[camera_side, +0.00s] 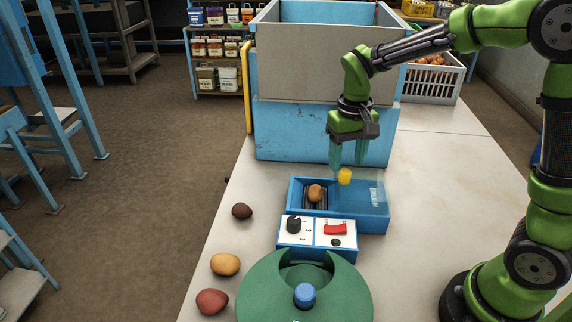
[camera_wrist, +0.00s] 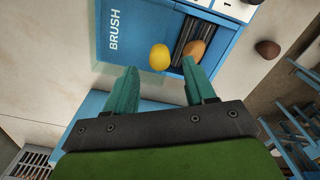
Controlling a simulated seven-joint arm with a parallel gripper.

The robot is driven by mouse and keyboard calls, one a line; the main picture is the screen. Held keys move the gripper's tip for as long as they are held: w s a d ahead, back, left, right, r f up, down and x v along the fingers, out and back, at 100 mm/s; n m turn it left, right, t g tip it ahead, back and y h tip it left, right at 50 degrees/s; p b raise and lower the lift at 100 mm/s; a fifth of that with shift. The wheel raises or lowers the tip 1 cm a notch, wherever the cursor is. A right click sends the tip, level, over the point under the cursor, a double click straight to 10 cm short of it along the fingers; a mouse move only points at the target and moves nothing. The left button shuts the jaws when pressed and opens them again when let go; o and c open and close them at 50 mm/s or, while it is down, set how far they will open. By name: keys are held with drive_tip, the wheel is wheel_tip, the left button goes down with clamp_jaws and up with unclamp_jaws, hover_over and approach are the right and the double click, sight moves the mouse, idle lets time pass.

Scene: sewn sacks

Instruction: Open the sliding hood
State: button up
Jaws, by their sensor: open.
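The sliding hood (camera_side: 372,197) is a blue panel marked with white lettering on the right part of a low blue box. The wrist view shows it as the panel (camera_wrist: 125,25) reading BRUSH. A yellow knob (camera_side: 344,176) stands near the hood's left edge; it also shows in the wrist view (camera_wrist: 160,57). Left of it, the box is uncovered, with a brown potato-like item (camera_side: 315,193) over dark rollers. My gripper (camera_side: 348,160) points down above the knob, open. In the wrist view, the knob lies between and just beyond my fingertips (camera_wrist: 160,64); contact cannot be told.
A control panel (camera_side: 316,233) with a black dial and red switch adjoins the box in front. A green round unit (camera_side: 255,297) with a blue knob is nearer. Several potato-like items lie on the table's left. A large blue-grey bin (camera_side: 324,130) stands behind.

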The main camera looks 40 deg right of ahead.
wheel_tip(320, 180, up, 13)
drive_tip(key=shift+w, duration=0.1)
idle(0.4)
drive_tip(key=s+a+f+t+y, duration=0.2)
drive_tip(key=s+t, duration=0.5)
drive_tip(key=s, duration=0.7)
drive_tip(key=shift+s+a+f, duration=0.25)
drive_tip(key=shift+a+f, duration=0.15)
drive_tip(key=shift+f, duration=0.25)
